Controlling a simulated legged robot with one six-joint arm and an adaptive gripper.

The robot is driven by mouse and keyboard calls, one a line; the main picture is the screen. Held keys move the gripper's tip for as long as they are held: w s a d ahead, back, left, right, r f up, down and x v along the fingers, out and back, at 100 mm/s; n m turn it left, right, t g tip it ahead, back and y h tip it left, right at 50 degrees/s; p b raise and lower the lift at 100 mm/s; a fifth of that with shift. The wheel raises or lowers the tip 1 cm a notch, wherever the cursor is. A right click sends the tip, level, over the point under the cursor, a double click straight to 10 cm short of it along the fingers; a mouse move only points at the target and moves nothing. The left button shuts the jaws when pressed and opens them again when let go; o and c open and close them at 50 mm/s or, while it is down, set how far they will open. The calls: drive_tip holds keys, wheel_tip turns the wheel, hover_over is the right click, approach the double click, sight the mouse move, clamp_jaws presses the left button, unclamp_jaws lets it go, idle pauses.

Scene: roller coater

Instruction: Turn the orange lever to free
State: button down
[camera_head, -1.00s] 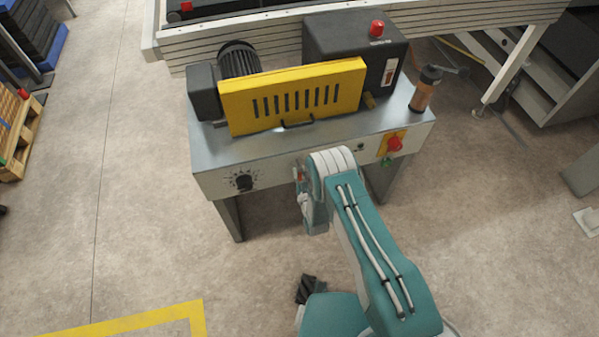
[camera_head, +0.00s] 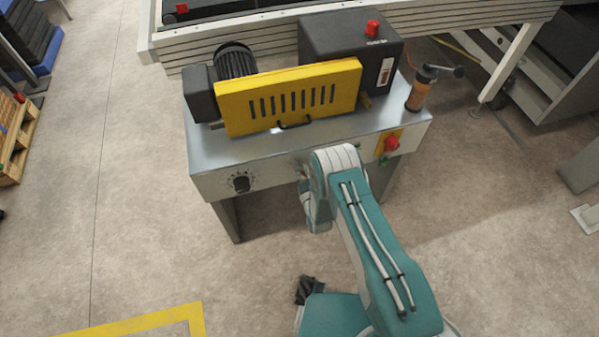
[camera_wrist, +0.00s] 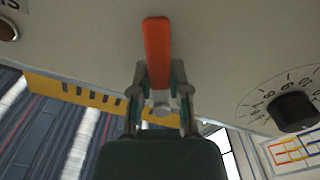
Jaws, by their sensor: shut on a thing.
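The orange lever (camera_wrist: 158,50) is on the front panel of the machine, in the upper middle of the wrist view. Its long body points up in that picture, and its lower end lies between my fingers. My gripper (camera_wrist: 161,95) is shut on the lever, with one finger on each side. In the head view my arm hides the lever and the gripper against the front panel.
A numbered black dial (camera_wrist: 292,110) is to the right in the wrist view; it also shows in the head view (camera_head: 241,183). A red knob (camera_head: 391,144) on a yellow plate is on the panel's right. A yellow guard (camera_head: 290,98) stands on the machine top.

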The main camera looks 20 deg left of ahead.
sight(303, 158)
drive_tip(key=n, duration=0.2)
drive_tip(key=r+n, duration=0.1)
drive_tip(key=n, duration=0.1)
drive_tip(key=d+n, duration=0.1)
drive_tip(key=n, duration=0.1)
drive_tip(key=shift+w+r, duration=0.2)
drive_tip(key=shift+w, duration=0.15)
drive_tip(key=shift+d+r+n, duration=0.1)
drive_tip(key=shift+r+n, duration=0.15)
drive_tip(key=shift+n, duration=0.8)
drive_tip(key=shift+a+r+n, duration=0.1)
drive_tip(key=shift+r+n, duration=0.1)
drive_tip(key=shift+n, duration=0.8)
drive_tip(key=shift+d+r+n, duration=0.1)
drive_tip(key=shift+r+n, duration=0.15)
drive_tip(key=shift+n, duration=0.8)
drive_tip(key=c, duration=0.6)
unclamp_jaws()
drive_tip(key=shift+a, duration=0.2)
drive_tip(key=shift+d, duration=0.1)
